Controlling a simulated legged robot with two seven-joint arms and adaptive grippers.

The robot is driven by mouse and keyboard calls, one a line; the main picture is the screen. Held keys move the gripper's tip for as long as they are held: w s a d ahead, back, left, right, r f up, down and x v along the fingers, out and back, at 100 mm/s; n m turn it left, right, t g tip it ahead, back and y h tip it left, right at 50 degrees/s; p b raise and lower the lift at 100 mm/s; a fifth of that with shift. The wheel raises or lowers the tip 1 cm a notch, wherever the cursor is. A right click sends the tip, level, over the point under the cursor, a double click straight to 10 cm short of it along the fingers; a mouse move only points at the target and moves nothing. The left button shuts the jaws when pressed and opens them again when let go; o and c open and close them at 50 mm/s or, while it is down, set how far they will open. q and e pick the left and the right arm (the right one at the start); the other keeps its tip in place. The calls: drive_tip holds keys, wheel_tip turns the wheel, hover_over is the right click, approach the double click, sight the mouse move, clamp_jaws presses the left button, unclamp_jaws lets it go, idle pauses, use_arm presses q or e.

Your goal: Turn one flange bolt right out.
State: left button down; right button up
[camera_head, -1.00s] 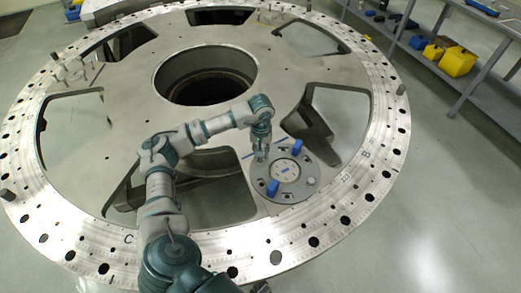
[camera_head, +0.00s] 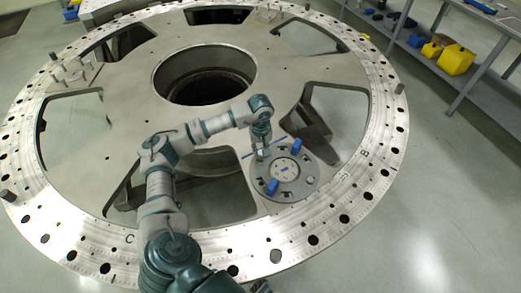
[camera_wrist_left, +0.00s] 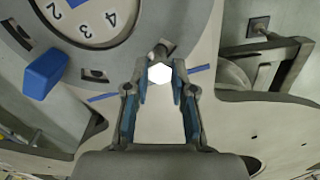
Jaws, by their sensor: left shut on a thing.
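The round grey flange (camera_head: 308,189) lies on the large metal turret plate (camera_head: 120,60). It carries two blue handles (camera_head: 272,187), and one shows large in the left wrist view (camera_wrist_left: 45,73). A disc with the numbers 2, 3 and 4 (camera_wrist_left: 92,18) sits in its middle. My left gripper (camera_head: 260,152) points down at the flange's upper-left edge. In the left wrist view its fingertips (camera_wrist_left: 160,80) are shut on a flange bolt with a pale hexagonal head (camera_wrist_left: 160,74). The head hides the bolt's shank, so I cannot tell how deep it sits. My right gripper is not clearly seen.
Large openings in the turret plate lie beside the flange, and a wide round bore (camera_head: 205,88) lies behind it. A shelf with yellow bins (camera_head: 456,60) is at the upper right, beyond clear floor.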

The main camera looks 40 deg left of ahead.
use_arm(q)
drive_tip(key=shift+r+p, duration=2.1)
drive_tip(key=shift+r, duration=1.4)
drive_tip(key=shift+f, duration=0.1)
